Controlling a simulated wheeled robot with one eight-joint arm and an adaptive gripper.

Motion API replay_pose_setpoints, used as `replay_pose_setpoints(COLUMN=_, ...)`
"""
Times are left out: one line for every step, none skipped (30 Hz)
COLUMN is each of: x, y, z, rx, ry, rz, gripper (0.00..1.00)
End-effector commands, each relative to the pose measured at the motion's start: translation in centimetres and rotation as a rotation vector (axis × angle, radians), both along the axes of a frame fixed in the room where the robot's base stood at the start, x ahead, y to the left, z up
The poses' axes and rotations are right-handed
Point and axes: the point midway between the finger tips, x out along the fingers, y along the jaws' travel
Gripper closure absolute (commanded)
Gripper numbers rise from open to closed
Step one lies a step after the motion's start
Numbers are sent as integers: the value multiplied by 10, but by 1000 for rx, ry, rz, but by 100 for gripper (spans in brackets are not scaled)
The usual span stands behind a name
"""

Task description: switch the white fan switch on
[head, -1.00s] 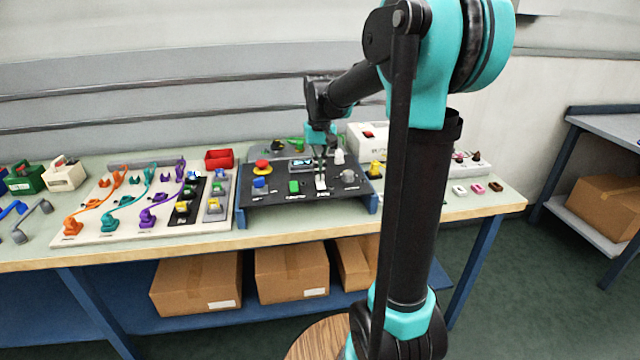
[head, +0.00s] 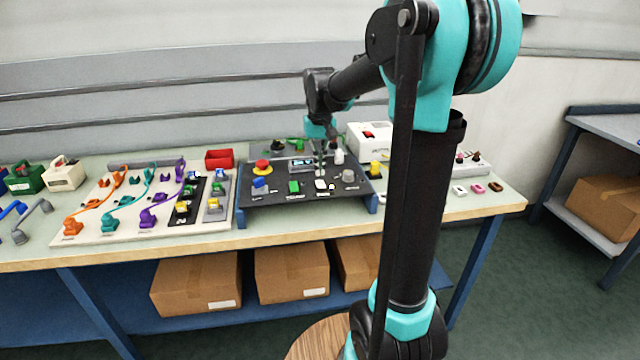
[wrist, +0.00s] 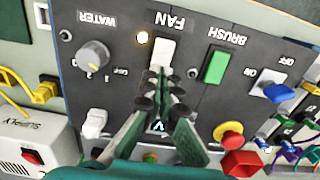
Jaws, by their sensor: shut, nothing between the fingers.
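The white fan switch (head: 320,184) sits on the dark sloped control panel (head: 275,201), between a green switch and a grey knob. In the wrist view the white fan switch (wrist: 162,53) lies beside the printed word FAN. A small lamp (wrist: 143,37) next to it glows warm white; the glow also shows in the head view. My gripper (head: 319,172) is over the panel, just behind the switch. In the wrist view my gripper (wrist: 157,80) is shut and empty, its tips close to the switch's near edge. I cannot tell whether they touch it.
The panel also bears a green brush switch (wrist: 217,66), a grey water knob (wrist: 93,55), a blue switch (wrist: 278,92), a red emergency button (wrist: 229,135) and a white knob (wrist: 94,123). A cable board (head: 110,225) stands left, a white supply box (head: 372,137) behind right.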

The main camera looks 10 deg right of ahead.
Motion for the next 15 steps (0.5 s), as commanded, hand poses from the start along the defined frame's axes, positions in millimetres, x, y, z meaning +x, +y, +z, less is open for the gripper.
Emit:
replay_pose_setpoints(x=0, y=0, z=4, rx=0, ry=0, rz=0, gripper=100)
replay_pose_setpoints(x=0, y=0, z=6, rx=0, ry=0, rz=0, gripper=100)
replay_pose_setpoints(x=0, y=0, z=9, rx=0, ry=0, rz=0, gripper=100)
replay_pose_setpoints(x=0, y=0, z=11, rx=0, ry=0, rz=0, gripper=100)
replay_pose_setpoints(x=0, y=0, z=13, rx=0, ry=0, rz=0, gripper=100)
replay_pose_setpoints(x=0, y=0, z=16, rx=0, ry=0, rz=0, gripper=100)
replay_pose_setpoints(x=0, y=0, z=19, rx=0, ry=0, rz=0, gripper=100)
replay_pose_setpoints(x=0, y=0, z=21, rx=0, ry=0, rz=0, gripper=100)
replay_pose_setpoints(x=0, y=0, z=23, rx=0, ry=0, rz=0, gripper=100)
replay_pose_setpoints(x=0, y=0, z=26, rx=0, ry=0, rz=0, gripper=100)
replay_pose_setpoints(x=0, y=0, z=28, rx=0, ry=0, rz=0, gripper=100)
replay_pose_setpoints(x=0, y=0, z=31, rx=0, ry=0, rz=0, gripper=100)
replay_pose_setpoints(x=0, y=0, z=33, rx=0, ry=0, rz=0, gripper=100)
replay_pose_setpoints(x=0, y=0, z=35, rx=0, ry=0, rz=0, gripper=100)
replay_pose_setpoints(x=0, y=0, z=38, rx=0, ry=0, rz=0, gripper=100)
